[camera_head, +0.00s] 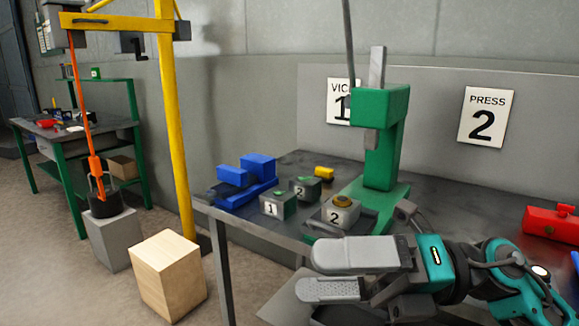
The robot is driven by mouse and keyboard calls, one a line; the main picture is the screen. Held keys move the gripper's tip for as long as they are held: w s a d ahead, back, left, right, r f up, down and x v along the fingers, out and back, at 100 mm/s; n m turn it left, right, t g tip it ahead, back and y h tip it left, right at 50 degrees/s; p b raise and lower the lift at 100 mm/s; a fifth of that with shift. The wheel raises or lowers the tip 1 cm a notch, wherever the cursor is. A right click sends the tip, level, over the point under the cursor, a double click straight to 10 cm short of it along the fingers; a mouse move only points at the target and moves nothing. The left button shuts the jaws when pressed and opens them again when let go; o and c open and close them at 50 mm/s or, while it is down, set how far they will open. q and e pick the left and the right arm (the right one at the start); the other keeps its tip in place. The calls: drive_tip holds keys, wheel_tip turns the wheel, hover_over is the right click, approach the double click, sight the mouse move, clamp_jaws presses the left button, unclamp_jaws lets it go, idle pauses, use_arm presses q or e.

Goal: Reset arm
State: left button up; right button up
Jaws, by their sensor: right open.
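My right gripper (306,275) reaches in from the lower right, with its teal and black arm behind it. Its two grey fingers point left and are apart, with nothing between them. It is in front of the workbench (287,232), near the bench's front edge, and hides part of it. My left gripper is not in view.
On the bench stand a green press (380,140), a block marked 2 with a yellow-brown top (341,212), two small numbered blocks (278,205), a blue vice (247,180) and a red toolbox (551,224). A wooden crate (168,270) and yellow crane (176,130) stand left.

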drive_tip(key=w+d+f+m+t+h, duration=0.4)
drive_tip(key=f+m+t, duration=0.45)
drive_tip(key=m, duration=0.65)
drive_tip(key=w+d+f+m+t+h, duration=0.4)
drive_tip(key=w+f+m+t, duration=0.15)
drive_tip(key=m+t, duration=0.8)
drive_tip(key=s+d+f+m+g+h, duration=0.1)
drive_tip(key=s+f+m+g+h, duration=0.2)
drive_tip(key=f, duration=0.5)
drive_tip(key=s+d+f+m+g+h, duration=0.2)
drive_tip(key=s+f+m, duration=0.3)
drive_tip(key=f, duration=0.4)
drive_tip(key=s+d+f+m+g+h, duration=0.2)
drive_tip(key=s+f+m+g+h, duration=0.2)
drive_tip(key=f, duration=0.5)
drive_tip(key=shift+s+d+g+p, duration=0.25)
drive_tip(key=shift+s+g+p, duration=0.1)
drive_tip(key=shift+s, duration=0.65)
